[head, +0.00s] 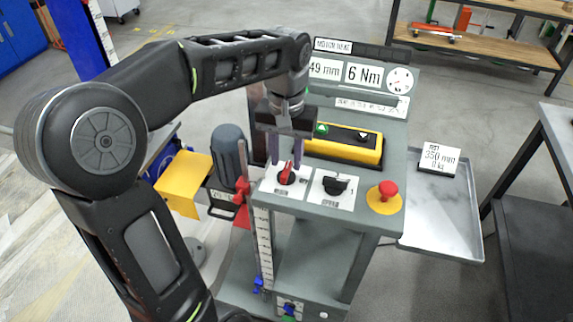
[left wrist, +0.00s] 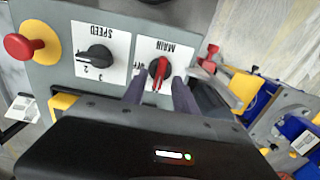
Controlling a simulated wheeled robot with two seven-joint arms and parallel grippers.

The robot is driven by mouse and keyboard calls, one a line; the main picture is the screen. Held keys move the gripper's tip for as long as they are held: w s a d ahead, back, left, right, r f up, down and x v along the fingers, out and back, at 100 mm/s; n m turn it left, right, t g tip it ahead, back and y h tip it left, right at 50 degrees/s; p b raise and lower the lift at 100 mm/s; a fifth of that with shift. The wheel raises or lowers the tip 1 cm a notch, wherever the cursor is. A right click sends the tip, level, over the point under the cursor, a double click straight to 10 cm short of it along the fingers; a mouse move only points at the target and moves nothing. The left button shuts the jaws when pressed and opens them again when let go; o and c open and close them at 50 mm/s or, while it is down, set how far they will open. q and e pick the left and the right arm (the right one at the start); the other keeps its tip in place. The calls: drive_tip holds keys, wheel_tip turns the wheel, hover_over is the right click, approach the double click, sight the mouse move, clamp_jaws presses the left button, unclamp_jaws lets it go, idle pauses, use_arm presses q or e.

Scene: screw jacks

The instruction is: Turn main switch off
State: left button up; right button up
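The main switch (head: 286,174) is a red and black rotary knob on a white plate at the left of the grey console top. In the left wrist view the main switch (left wrist: 159,73) sits under the label MAIN, its red handle slightly tilted. My left gripper (head: 287,162) comes down from above at the knob. In the left wrist view the left gripper's purple fingers (left wrist: 158,90) are apart, one on each side of the knob, with gaps visible; contact is not clear. My right gripper is in neither view.
The black speed knob (head: 335,184) and the red emergency button (head: 388,190) sit right of the main switch. A yellow box (head: 343,146) stands behind the knobs. A metal tray (head: 440,220) is at the right, and a dark motor (head: 229,150) at the left.

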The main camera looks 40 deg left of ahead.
sight(286, 174)
use_arm(q)
drive_tip(key=shift+f, duration=1.3)
clamp_jaws()
